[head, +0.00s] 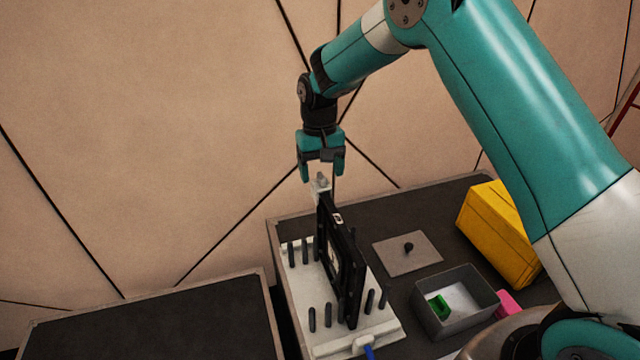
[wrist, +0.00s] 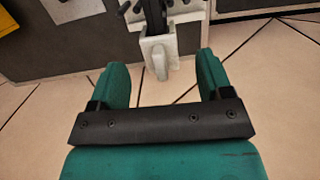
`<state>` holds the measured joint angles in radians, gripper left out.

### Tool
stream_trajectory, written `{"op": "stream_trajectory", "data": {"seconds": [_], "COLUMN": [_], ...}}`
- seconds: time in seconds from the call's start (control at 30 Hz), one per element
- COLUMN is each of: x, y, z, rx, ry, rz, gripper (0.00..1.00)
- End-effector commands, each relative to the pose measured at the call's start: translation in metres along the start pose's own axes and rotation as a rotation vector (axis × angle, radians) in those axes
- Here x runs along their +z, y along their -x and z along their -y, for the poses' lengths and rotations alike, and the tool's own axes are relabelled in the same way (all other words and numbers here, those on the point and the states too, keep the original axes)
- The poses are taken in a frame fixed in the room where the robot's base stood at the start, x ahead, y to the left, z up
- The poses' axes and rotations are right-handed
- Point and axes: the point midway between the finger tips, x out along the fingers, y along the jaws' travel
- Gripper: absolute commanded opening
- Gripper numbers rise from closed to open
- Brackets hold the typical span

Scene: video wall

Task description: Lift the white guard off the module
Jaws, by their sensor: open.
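The module (head: 338,262) is a black upright frame standing in a light base tray between dark pegs. The white guard (head: 320,190) is a small pale piece at the module's far upper end. In the wrist view the guard (wrist: 158,58) shows with a raised rib, just beyond the gap between my fingers. My gripper (head: 321,172) points down just above the guard. In the wrist view its two teal fingers (wrist: 162,68) are apart with nothing held between them. Whether a finger touches the guard, I cannot tell.
The light base tray (head: 325,345) has several dark pegs. To its right are a grey plate with a black knob (head: 408,250), a grey bin (head: 455,300) with a green piece, a pink block (head: 508,304) and a yellow box (head: 500,232). A dark bench (head: 150,330) at left is bare.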

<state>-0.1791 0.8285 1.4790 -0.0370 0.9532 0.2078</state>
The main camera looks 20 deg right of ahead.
Motion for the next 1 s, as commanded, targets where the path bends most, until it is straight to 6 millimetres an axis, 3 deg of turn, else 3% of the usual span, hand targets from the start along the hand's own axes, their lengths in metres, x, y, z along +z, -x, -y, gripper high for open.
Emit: {"op": "stream_trajectory", "data": {"seconds": [0.4,0.67,0.77,0.9,1.0], "x": [-0.006,-0.007,-0.007,-0.007,-0.007], "y": [-0.049,-0.054,-0.054,-0.054,-0.054], "z": [-0.001,-0.001,-0.001,-0.001,-0.001], "rx": [0.0,0.0,0.0,0.0,0.0], "ry": [0.0,0.0,0.0,0.0,0.0], "rz": [0.002,-0.001,-0.001,-0.001,-0.001], "gripper": [0.72,0.72,0.54,0.22,0.19]}}
